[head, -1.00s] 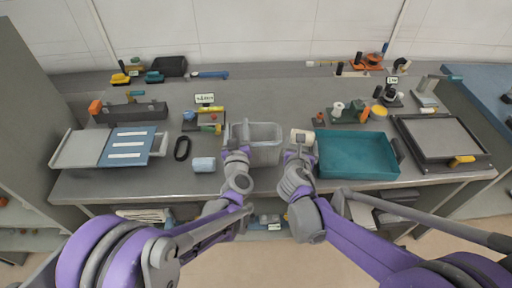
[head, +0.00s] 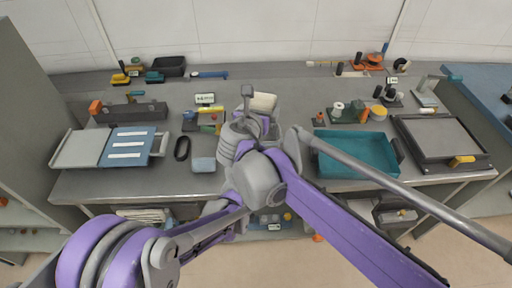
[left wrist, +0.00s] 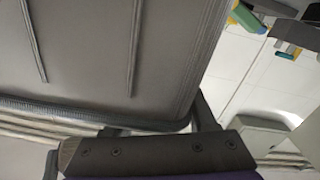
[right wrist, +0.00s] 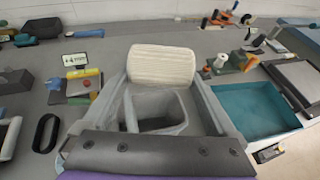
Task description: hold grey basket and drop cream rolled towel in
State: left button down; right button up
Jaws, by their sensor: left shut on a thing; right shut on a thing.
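The cream rolled towel (head: 263,102) is held by my right gripper (head: 252,104). In the right wrist view the towel (right wrist: 162,63) is between the fingers, above and slightly beyond the open grey basket (right wrist: 150,128). The basket's inside looks empty where it shows. In the head view my right arm hides most of the basket. In the left wrist view the basket's grey wall (left wrist: 85,55) fills the left side, and my left gripper (left wrist: 160,122) is shut on its rim. The left gripper is hidden behind the right arm in the head view.
A teal tray (head: 358,152) stands to the right, with a grey-framed panel (head: 443,140) beyond it. A light-blue roll (head: 204,165) and a black ring (head: 182,148) lie to the left. A small sign (head: 205,98) and tools stand behind.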

jog(key=shift+f, duration=2.95)
jog(key=o, duration=1.1)
jog(key=shift+s+a, duration=0.1)
jog(key=v, duration=0.8)
